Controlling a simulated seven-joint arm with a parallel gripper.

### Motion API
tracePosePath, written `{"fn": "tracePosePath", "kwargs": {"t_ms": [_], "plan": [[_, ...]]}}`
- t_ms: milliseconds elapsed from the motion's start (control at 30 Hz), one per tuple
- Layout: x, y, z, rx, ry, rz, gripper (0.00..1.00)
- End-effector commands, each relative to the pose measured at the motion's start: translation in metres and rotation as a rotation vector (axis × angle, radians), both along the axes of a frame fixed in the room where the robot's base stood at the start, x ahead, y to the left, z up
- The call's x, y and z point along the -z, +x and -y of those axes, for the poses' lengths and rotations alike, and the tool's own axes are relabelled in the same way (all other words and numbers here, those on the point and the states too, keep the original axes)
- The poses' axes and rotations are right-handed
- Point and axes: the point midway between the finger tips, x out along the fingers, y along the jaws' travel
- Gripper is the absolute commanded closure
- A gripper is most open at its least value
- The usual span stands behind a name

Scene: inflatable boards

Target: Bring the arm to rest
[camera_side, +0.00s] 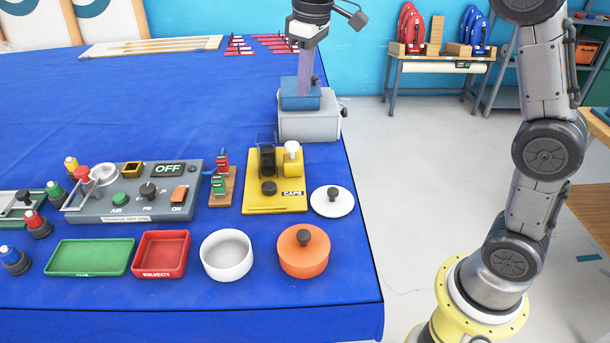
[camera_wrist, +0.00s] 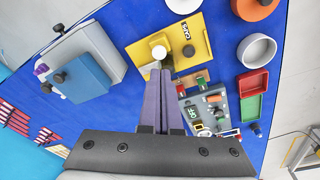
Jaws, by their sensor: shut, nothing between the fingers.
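My gripper (camera_side: 304,92) points down at the right side of the blue table in the side view. Its purple fingers are together and empty. In that view the fingertips overlap a blue block on a grey box (camera_side: 310,125); I cannot tell the gap in depth. In the wrist view my gripper (camera_wrist: 160,72) shows closed fingers, with tips in front of the edge of the yellow CAPS board (camera_wrist: 194,48). The grey box also shows in the wrist view (camera_wrist: 106,42), apart from the fingers at the left.
A grey control panel (camera_side: 130,208), green tray (camera_side: 90,257), red REJECT tray (camera_side: 160,255), white bowl (camera_side: 226,255), orange lidded pot (camera_side: 303,260) and white lid (camera_side: 332,201) occupy the table's front. The blue table (camera_side: 130,110) is largely clear behind them.

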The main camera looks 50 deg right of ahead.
Motion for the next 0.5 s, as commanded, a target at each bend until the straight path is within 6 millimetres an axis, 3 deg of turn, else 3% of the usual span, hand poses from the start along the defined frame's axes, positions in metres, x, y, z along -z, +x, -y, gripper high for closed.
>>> {"fn": "tracePosePath", "kwargs": {"t_ms": [33,100,233,367,500], "plan": [[-0.018,-0.021,0.001,0.004,0.001,0.037,1.0],[-0.032,-0.047,0.003,0.012,0.003,0.075,1.0],[-0.047,-0.096,0.005,0.036,0.008,0.145,1.0],[-0.047,-0.147,0.007,0.066,0.016,0.211,1.0],[-0.031,-0.199,0.008,0.105,0.028,0.281,1.0]]}}
